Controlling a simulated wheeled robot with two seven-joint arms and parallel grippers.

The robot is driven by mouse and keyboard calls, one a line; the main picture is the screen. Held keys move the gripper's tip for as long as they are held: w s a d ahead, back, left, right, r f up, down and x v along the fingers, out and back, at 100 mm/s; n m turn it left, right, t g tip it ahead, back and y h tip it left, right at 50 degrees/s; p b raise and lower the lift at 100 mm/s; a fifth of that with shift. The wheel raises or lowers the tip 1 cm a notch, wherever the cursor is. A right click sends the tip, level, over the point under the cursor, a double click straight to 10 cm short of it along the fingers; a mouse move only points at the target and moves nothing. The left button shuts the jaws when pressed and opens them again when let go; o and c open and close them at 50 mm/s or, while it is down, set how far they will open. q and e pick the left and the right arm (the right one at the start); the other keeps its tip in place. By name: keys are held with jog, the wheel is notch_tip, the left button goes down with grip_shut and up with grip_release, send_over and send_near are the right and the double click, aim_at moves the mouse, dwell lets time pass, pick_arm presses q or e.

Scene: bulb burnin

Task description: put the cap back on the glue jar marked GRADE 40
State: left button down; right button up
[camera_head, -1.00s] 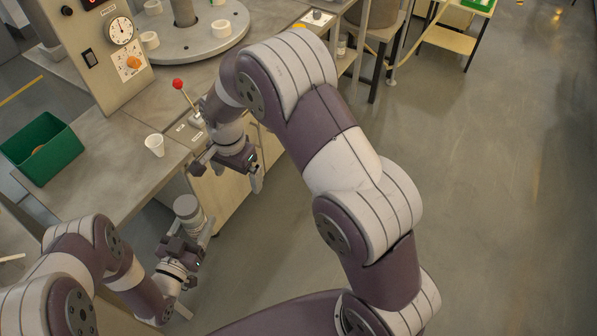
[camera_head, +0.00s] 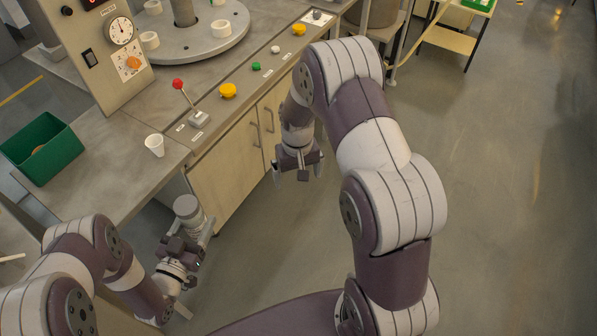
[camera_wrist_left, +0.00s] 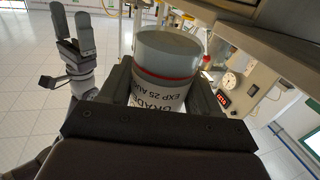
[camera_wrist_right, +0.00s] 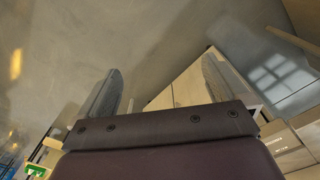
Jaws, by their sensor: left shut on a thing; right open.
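My left gripper (camera_head: 190,232) is shut on a grey and white jar (camera_head: 188,208), held near upright in front of the counter. In the left wrist view the jar (camera_wrist_left: 160,98) has a smooth grey top part, a red band and a white label. The label reads upside down: "GRADE" and "EXP 25 AU"; its number is hidden. I cannot tell whether the grey top is a cap. My right gripper (camera_head: 297,172) is open and empty, to the right of the jar, beside the cabinet front. It also shows open in the left wrist view (camera_wrist_left: 74,25).
A white cup (camera_head: 155,146) and green bin (camera_head: 42,150) stand left. Floor at right is clear.

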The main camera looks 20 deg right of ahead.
jog(key=shift+d, duration=0.15)
pick_arm(q)
jog(key=shift+w, duration=0.1)
pick_arm(e)
jog(key=s+a+r+t, duration=0.1)
jog(key=a+r+t, duration=0.15)
jog(key=r, duration=0.75)
pick_arm(q)
jog(key=shift+s, duration=0.2)
jog(key=shift+w, duration=0.15)
pick_arm(e)
jog(key=s+a+r+n+g, duration=0.1)
jog(key=s+a+r, duration=0.1)
jog(key=s, duration=1.2)
jog(key=shift+s+a+r, duration=0.2)
jog(key=shift+a, duration=0.1)
